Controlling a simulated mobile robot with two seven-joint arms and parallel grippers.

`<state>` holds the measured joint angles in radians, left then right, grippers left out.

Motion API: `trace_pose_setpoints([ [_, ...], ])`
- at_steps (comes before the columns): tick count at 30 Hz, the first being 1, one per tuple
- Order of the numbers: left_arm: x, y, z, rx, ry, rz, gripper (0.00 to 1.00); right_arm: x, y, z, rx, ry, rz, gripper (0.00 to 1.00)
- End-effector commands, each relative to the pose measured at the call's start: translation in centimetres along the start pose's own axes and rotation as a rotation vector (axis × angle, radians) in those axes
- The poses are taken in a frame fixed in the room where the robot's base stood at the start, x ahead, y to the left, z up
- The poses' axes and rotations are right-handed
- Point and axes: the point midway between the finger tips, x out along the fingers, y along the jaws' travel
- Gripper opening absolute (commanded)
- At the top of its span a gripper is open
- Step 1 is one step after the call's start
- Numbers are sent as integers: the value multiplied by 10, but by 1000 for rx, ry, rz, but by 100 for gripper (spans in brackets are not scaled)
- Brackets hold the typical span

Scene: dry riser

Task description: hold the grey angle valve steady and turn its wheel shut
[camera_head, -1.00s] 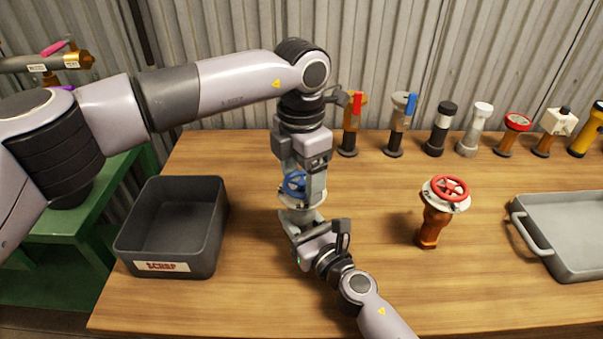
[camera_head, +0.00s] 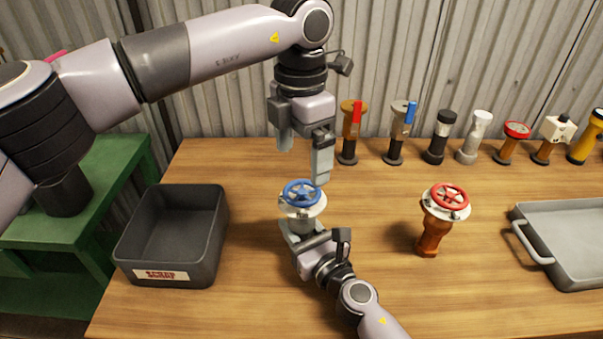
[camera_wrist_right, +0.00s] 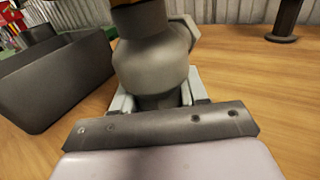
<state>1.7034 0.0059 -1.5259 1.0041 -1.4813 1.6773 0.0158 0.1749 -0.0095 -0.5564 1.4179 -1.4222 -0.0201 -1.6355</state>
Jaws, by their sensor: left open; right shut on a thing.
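The grey angle valve stands upright on the wooden table, with a blue wheel (camera_head: 301,193) over a white flange. Its grey body (camera_wrist_right: 154,62) fills the middle of the right wrist view, between the fingers. My right gripper (camera_head: 297,235) is shut on the valve's body, low down near the table. My left gripper (camera_head: 303,163) hangs fingers down above and slightly behind the blue wheel. It is open and empty, apart from the wheel.
A dark scrap bin (camera_head: 165,275) stands to the left. An orange valve with a red wheel (camera_head: 450,197) stands to the right, beside a grey tray (camera_head: 548,260). Several fittings line the back edge, including a red-handled one (camera_head: 351,135).

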Motion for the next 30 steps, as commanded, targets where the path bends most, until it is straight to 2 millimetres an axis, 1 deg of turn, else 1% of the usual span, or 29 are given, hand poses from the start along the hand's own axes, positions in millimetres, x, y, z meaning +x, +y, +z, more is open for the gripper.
trace_pose_setpoints([
  [1, -12, 0, 0, 0, -2, 3, 97, 0, 0, -1, 0, 1, 1, 0],
  [3, -25, 0, 1, 0, -2, 2, 97, 0, 1, -1, 0, 1, 1, 0],
  [6, -39, 0, 0, 1, -1, 2, 97, 0, 1, -1, 0, 1, 1, 0],
  [9, -48, 0, 0, 1, 0, 1, 97, 0, 1, -1, 1, 1, 1, 0],
  [13, -52, 0, 0, 1, 0, 0, 97, 0, 1, 0, 1, 1, 2, 0],
  [23, -52, 0, 0, 2, 0, 0, 97, 0, 1, 0, 1, 1, 2, 0],
  [24, -52, 0, 0, 2, 0, 0, 97, 0, 1, 0, 1, 1, 2, 56],
  [25, -52, 0, 0, 2, 0, 0, 97, 0, 1, 0, 1, 1, 2, 66],
  [26, -52, 0, 0, 2, 0, 0, 97, 0, 1, 0, 1, 1, 2, 73],
  [30, -52, 0, 0, 2, 0, 0, 97, 0, 1, 0, 1, 0, 1, 73],
])
